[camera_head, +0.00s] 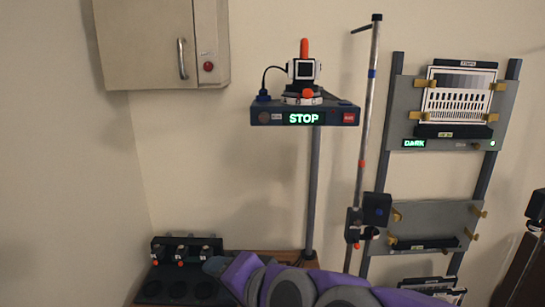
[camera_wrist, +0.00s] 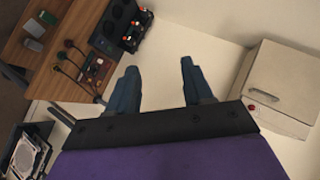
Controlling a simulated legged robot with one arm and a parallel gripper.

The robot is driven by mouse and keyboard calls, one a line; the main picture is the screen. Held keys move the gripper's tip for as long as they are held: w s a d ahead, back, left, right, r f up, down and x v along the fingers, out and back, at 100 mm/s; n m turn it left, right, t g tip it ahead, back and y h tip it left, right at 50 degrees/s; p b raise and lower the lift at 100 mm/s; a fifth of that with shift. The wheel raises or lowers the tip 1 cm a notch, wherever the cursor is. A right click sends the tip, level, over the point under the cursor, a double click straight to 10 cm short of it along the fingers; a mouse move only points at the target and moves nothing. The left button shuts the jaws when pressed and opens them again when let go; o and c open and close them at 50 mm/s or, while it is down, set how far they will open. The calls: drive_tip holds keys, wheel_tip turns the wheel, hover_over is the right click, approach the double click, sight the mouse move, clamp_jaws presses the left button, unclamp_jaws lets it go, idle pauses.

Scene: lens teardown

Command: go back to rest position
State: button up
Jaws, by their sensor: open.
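My gripper (camera_wrist: 158,88) shows in the wrist view with its two blue-grey fingers spread apart. Nothing is between the fingertips. Beyond them is bare pale wall or floor surface. In the head view my purple and grey arm lies folded along the bottom edge, and the fingers cannot be made out there.
A metal pole (camera_head: 369,110) and a rack with a DARK display (camera_head: 414,143) stand to the right. A cabinet (camera_head: 150,45) hangs upper left. A wooden bench (camera_wrist: 75,40) holds black holders (camera_wrist: 120,25).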

drive_tip(key=s+d+f+n+g+h+b, duration=0.1)
drive_tip(key=s+d+f+n+g+h, duration=0.15)
drive_tip(key=s+d+f, duration=0.5)
drive_tip(key=s+d+f+n+g+h+b, duration=0.25)
drive_tip(key=d+f+g, duration=0.2)
drive_tip(key=f, duration=0.65)
drive_tip(key=s+d+f+g+h, duration=0.3)
drive_tip(key=s+d+f, duration=0.2)
drive_tip(key=s+d, duration=0.4)
drive_tip(key=shift+s+d+f+g, duration=0.3)
drive_tip(key=shift+s+g, duration=0.1)
drive_tip(key=shift+s, duration=0.35)
drive_tip(key=shift+a, duration=0.1)
